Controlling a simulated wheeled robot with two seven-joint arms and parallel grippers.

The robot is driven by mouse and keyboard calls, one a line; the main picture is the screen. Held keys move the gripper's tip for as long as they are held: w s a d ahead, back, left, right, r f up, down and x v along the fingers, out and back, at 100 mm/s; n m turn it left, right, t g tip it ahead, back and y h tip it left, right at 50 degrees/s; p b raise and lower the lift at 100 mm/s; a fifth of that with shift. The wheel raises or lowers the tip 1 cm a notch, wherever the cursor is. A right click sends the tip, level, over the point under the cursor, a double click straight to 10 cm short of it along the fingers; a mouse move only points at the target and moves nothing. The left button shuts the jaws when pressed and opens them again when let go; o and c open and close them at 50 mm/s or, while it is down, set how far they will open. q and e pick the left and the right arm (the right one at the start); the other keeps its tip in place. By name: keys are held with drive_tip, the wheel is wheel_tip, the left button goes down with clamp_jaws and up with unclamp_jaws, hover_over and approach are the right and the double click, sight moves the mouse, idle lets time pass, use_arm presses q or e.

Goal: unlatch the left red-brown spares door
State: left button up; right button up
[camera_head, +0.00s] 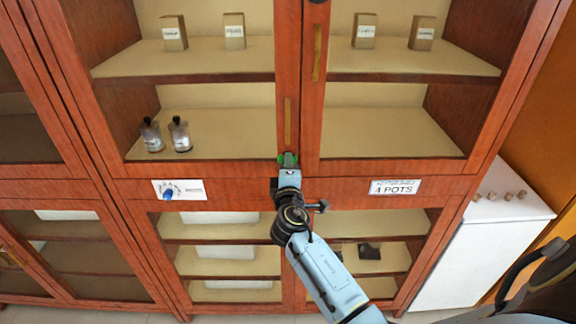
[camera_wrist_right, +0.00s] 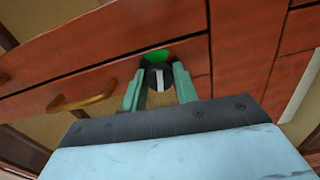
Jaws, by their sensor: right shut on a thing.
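The left red-brown door (camera_head: 288,60) of the upper cabinet stands closed, with a vertical brass handle (camera_head: 287,122) near its inner edge. A small round latch (camera_wrist_right: 160,76) with a green sector, dark parts and a pale bar sits near that door's lower inner corner. Its green edge shows just above the gripper in the head view. My right gripper (camera_wrist_right: 160,92) has its greenish fingers on both sides of the latch and is shut on it. In the head view my right gripper (camera_head: 288,160) hides most of the latch. My left gripper is out of view.
The right upper door has its own brass handle (camera_head: 317,52). Small boxes and two bottles (camera_head: 179,134) stand on the shelves. A dial label (camera_head: 180,190) and a "4 POTS" label (camera_head: 395,187) are on the rail below. A white cabinet (camera_head: 480,235) stands at the right.

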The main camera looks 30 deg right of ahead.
drive_tip(key=shift+n+p, duration=0.3)
drive_tip(key=shift+n, duration=0.9)
drive_tip(key=o, duration=1)
drive_tip(key=shift+c, duration=0.2)
drive_tip(key=b+v, duration=0.1)
drive_tip(key=v, duration=1.2)
drive_tip(key=shift+s+b, duration=0.25)
drive_tip(key=shift+b, duration=0.15)
